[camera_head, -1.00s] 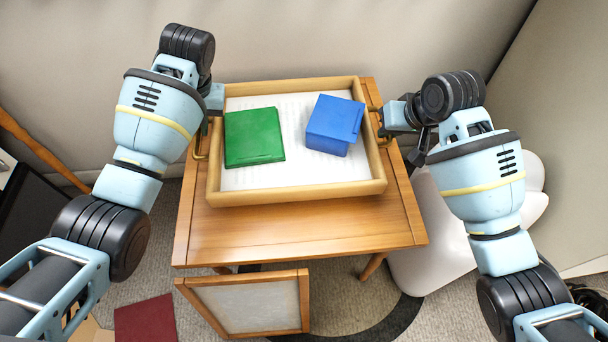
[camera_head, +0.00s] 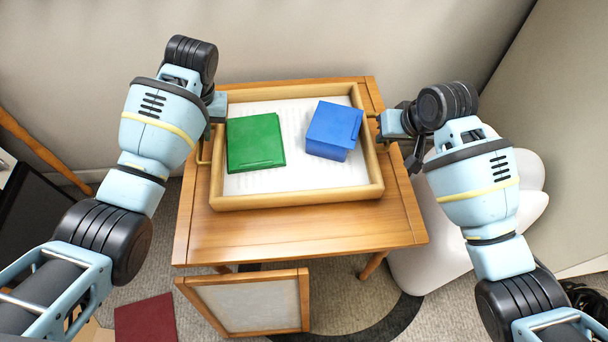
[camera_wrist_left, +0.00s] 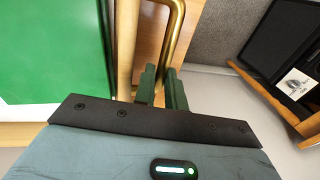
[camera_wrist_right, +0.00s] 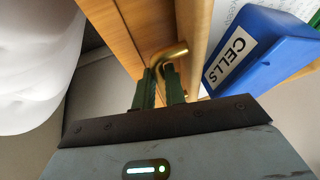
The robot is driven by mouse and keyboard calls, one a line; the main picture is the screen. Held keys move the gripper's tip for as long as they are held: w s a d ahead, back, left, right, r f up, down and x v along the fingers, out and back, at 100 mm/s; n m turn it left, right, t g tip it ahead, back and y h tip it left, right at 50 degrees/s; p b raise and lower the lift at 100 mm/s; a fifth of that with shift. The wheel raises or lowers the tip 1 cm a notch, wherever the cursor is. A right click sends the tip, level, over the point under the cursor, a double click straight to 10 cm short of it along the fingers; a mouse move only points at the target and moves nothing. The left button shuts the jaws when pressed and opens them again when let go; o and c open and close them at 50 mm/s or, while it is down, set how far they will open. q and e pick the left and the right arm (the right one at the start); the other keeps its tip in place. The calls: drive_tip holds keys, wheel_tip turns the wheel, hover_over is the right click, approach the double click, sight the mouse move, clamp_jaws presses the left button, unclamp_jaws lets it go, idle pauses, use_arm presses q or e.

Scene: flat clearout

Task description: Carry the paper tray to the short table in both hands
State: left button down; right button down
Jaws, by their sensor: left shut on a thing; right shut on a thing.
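The paper tray (camera_head: 300,198) is a wooden-rimmed tray with a white paper-like floor, over the top of the wooden short table (camera_head: 300,236). A green flat box (camera_head: 255,142) and a blue box (camera_head: 333,130) are in it. My left gripper (camera_head: 208,128) is shut on the tray's left brass handle, which shows in the left wrist view (camera_wrist_left: 174,45). My right gripper (camera_head: 380,127) is shut on the right brass handle, seen in the right wrist view (camera_wrist_right: 168,56). I cannot tell whether the tray touches the tabletop.
A framed panel (camera_head: 250,304) hangs or leans below the table's front. A dark red flat thing (camera_head: 146,318) lies on the floor at lower left. A white rounded object (camera_head: 440,254) stands right of the table. A wall is close behind. The tabletop's front strip is bare.

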use_arm(q)
drive_tip(key=shift+f, duration=0.5)
use_arm(e)
drive_tip(key=shift+f, duration=0.5)
use_arm(q)
drive_tip(key=c, duration=1.5)
unclamp_jaws()
drive_tip(key=shift+o, duration=0.7)
use_arm(e)
drive_tip(key=shift+a+r, duration=0.1)
use_arm(q)
drive_tip(key=shift+d, duration=0.1)
drive_tip(key=shift+f, duration=0.15)
use_arm(e)
drive_tip(key=c, duration=1.8)
unclamp_jaws()
drive_tip(key=shift+c, duration=0.2)
drive_tip(key=o, duration=0.5)
